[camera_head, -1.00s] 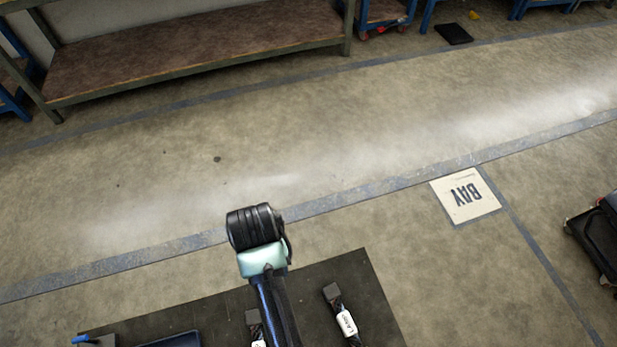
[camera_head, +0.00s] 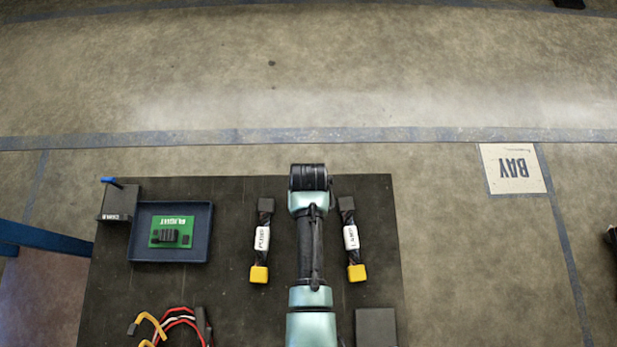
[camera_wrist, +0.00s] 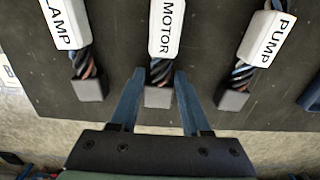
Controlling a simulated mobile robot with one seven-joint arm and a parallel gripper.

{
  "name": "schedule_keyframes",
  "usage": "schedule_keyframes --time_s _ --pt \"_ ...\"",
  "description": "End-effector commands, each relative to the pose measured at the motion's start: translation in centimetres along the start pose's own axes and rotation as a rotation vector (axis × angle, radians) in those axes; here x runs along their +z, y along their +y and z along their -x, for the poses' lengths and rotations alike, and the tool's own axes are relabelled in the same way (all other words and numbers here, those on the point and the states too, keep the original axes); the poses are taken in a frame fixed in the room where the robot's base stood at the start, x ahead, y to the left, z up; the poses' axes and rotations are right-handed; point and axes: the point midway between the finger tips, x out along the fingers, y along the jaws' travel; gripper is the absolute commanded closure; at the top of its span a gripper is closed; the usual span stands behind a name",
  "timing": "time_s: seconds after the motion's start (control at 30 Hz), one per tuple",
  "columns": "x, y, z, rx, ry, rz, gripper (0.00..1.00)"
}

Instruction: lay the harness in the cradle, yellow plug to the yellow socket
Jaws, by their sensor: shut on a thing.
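In the wrist view, my gripper (camera_wrist: 159,72) has its two blue fingers closed around the wire bundle of the harness labelled MOTOR (camera_wrist: 167,30), beside its dark plug (camera_wrist: 158,97). The harness lies along the black mat, and its other end is out of that view. In the head view my arm covers it. The PUMP harness (camera_head: 262,238) lies to the left of my arm and the LAMP harness (camera_head: 351,237) to the right. Both have a yellow plug at the near end and a dark plug at the far end. I see no cradle or yellow socket.
The black mat (camera_head: 230,300) also bears a blue tray (camera_head: 140,255) with a green board (camera_head: 172,231), a dark box with a blue lever (camera_head: 118,203), loose coloured wires (camera_head: 180,325) and a dark block (camera_head: 376,327). A BAY sign (camera_head: 515,168) lies on the floor at right.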

Motion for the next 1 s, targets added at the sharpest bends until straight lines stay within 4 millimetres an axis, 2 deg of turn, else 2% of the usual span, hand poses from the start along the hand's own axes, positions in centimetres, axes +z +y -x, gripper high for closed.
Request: schedule_keyframes --time_s 0.27,0.3,0.43,0.77,0.87,1.0 --pt "0.0 0.0 -0.3 0.000 0.000 0.001 1.00" --pt "0.0 0.0 -0.2 0.000 0.000 0.001 0.46" --pt "0.0 0.0 -0.2 0.000 0.000 0.001 0.23" --pt "0.0 0.0 0.1 0.000 0.001 0.001 0.23" --pt "-0.1 0.0 1.1 0.000 0.003 0.001 0.23" --pt "-0.1 0.0 3.9 0.000 0.005 0.002 0.23"
